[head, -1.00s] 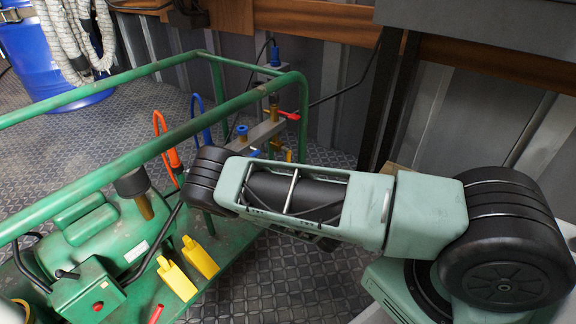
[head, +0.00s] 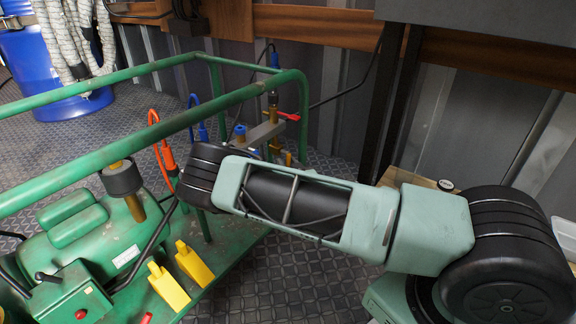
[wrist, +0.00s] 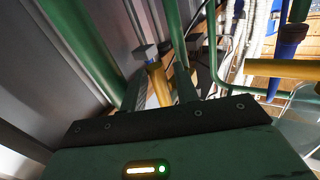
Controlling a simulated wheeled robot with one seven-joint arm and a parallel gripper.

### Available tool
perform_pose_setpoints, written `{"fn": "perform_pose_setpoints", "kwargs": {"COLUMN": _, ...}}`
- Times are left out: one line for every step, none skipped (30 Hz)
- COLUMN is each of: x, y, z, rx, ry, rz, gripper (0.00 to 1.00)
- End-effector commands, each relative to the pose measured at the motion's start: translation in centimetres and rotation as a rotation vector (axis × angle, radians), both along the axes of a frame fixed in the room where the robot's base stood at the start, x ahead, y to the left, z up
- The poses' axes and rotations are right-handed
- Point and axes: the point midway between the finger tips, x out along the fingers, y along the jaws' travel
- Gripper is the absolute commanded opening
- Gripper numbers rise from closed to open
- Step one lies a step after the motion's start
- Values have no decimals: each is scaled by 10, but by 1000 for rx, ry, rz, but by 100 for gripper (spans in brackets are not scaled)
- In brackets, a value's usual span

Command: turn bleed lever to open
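A red lever (head: 288,116) sticks out sideways from a brass valve on the manifold (head: 262,135) at the far end of the green frame. I cannot tell for certain whether it is the bleed lever. My arm's end hides the lower manifold and my gripper in the head view. In the wrist view, my gripper (wrist: 160,92) has two dark fingers standing apart. A brass-coloured fitting (wrist: 158,82) with a grey top shows between or beyond them; contact cannot be made out. No red lever shows there.
Green frame rails (head: 150,140) run close around my arm's end. An orange hose (head: 168,155) and a blue hose (head: 200,128) are beside it. Two yellow wedge-shaped parts (head: 194,263) sit on the frame's base. Patterned floor (head: 300,275) is clear below my arm.

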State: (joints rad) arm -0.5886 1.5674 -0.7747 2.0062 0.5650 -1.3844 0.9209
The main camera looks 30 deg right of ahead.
Motion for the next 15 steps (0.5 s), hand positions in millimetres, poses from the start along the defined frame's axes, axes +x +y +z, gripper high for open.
{"fn": "perform_pose_setpoints", "kwargs": {"x": 0, "y": 0, "z": 0, "rx": 0, "ry": 0, "rz": 0, "gripper": 16}}
{"fn": "perform_pose_setpoints", "kwargs": {"x": 0, "y": 0, "z": 0, "rx": 0, "ry": 0, "rz": 0, "gripper": 8}}
{"fn": "perform_pose_setpoints", "kwargs": {"x": 0, "y": 0, "z": 0, "rx": 0, "ry": 0, "rz": 0, "gripper": 0}}
{"fn": "perform_pose_setpoints", "kwargs": {"x": 0, "y": 0, "z": 0, "rx": 0, "ry": 0, "rz": 0, "gripper": 0}}
{"fn": "perform_pose_setpoints", "kwargs": {"x": 0, "y": 0, "z": 0, "rx": 0, "ry": 0, "rz": 0, "gripper": 0}}
{"fn": "perform_pose_setpoints", "kwargs": {"x": 0, "y": 0, "z": 0, "rx": 0, "ry": 0, "rz": 0, "gripper": 0}}
{"fn": "perform_pose_setpoints", "kwargs": {"x": 0, "y": 0, "z": 0, "rx": -1, "ry": -1, "rz": 0, "gripper": 0}}
{"fn": "perform_pose_setpoints", "kwargs": {"x": 0, "y": 0, "z": 0, "rx": -5, "ry": -2, "rz": 0, "gripper": 0}}
{"fn": "perform_pose_setpoints", "kwargs": {"x": 0, "y": -1, "z": 0, "rx": -18, "ry": -7, "rz": 0, "gripper": 0}}
{"fn": "perform_pose_setpoints", "kwargs": {"x": 0, "y": -2, "z": 0, "rx": -31, "ry": -11, "rz": 0, "gripper": 0}}
{"fn": "perform_pose_setpoints", "kwargs": {"x": 0, "y": -2, "z": 0, "rx": -44, "ry": -17, "rz": 0, "gripper": 0}}
{"fn": "perform_pose_setpoints", "kwargs": {"x": 1, "y": -3, "z": 0, "rx": -63, "ry": -24, "rz": 0, "gripper": 0}}
{"fn": "perform_pose_setpoints", "kwargs": {"x": 1, "y": -3, "z": 0, "rx": -75, "ry": -28, "rz": 0, "gripper": 0}}
{"fn": "perform_pose_setpoints", "kwargs": {"x": 1, "y": -4, "z": 0, "rx": -83, "ry": -32, "rz": -2, "gripper": 0}}
{"fn": "perform_pose_setpoints", "kwargs": {"x": 1, "y": -4, "z": 0, "rx": -93, "ry": -35, "rz": -2, "gripper": 0}}
